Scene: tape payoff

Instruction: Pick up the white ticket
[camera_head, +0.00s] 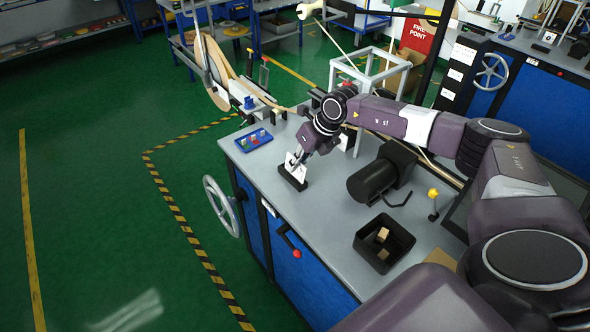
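The white ticket (293,169) stands upright in a small black holder (291,180) on the grey bench top (327,217). My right arm reaches in from the right. Its gripper (298,160) points down at the top of the ticket and partly covers it. The fingers are small and overlap the ticket, so I cannot tell whether they are open or shut on it. My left gripper is not in view.
A blue tray (253,141) with small coloured pieces lies left of the holder. A black motor (372,181), a black bin (399,233) with small blocks and a white frame (371,62) stand nearby.

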